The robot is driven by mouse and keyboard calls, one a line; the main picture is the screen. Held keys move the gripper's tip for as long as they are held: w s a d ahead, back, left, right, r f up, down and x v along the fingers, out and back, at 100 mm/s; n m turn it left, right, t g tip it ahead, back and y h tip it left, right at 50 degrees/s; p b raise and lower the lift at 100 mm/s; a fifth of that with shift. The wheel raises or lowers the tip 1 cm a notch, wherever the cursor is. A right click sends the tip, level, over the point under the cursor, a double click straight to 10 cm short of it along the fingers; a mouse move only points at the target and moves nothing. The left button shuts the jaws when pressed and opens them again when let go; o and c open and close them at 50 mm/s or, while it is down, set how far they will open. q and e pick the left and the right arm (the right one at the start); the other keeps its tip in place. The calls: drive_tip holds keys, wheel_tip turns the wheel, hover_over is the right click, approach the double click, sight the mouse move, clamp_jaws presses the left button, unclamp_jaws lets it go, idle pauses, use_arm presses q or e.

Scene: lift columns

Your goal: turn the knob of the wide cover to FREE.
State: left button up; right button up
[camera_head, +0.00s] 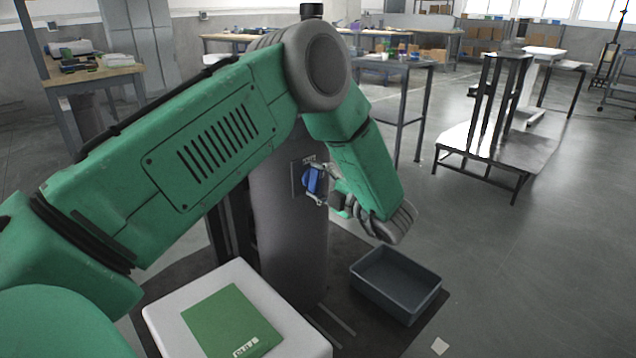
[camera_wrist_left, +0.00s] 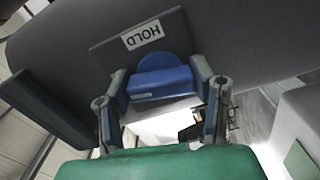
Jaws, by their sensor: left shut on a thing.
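The blue knob (camera_head: 313,181) sits on a grey plate (camera_head: 294,178) on the side of the grey column (camera_head: 292,240). In the left wrist view the blue knob (camera_wrist_left: 160,82) has a round disc with a raised bar across it. The plate (camera_wrist_left: 108,56) carries a white label (camera_wrist_left: 143,34) reading HOLD. My left gripper (camera_head: 322,183) reaches the knob from the right in the head view. In the wrist view my left gripper (camera_wrist_left: 162,90) has one finger on each side of the bar, shut on it. My right gripper is not in view.
A white box (camera_head: 165,310) with a green panel (camera_head: 230,320) stands at the column's foot. An open dark grey bin (camera_head: 396,283) stands on the floor mat to the right. Workbenches and a low platform (camera_head: 500,150) stand farther back, with open floor between.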

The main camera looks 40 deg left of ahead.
use_arm(q)
drive_tip(key=shift+s+f+n, duration=0.2)
drive_tip(key=shift+n, duration=0.9)
drive_tip(key=o, duration=1.1)
drive_tip(key=shift+c, duration=0.2)
drive_tip(key=shift+o, duration=0.5)
drive_tip(key=shift+d, duration=0.4)
drive_tip(key=d, duration=1.1)
drive_tip(key=shift+s, duration=0.45)
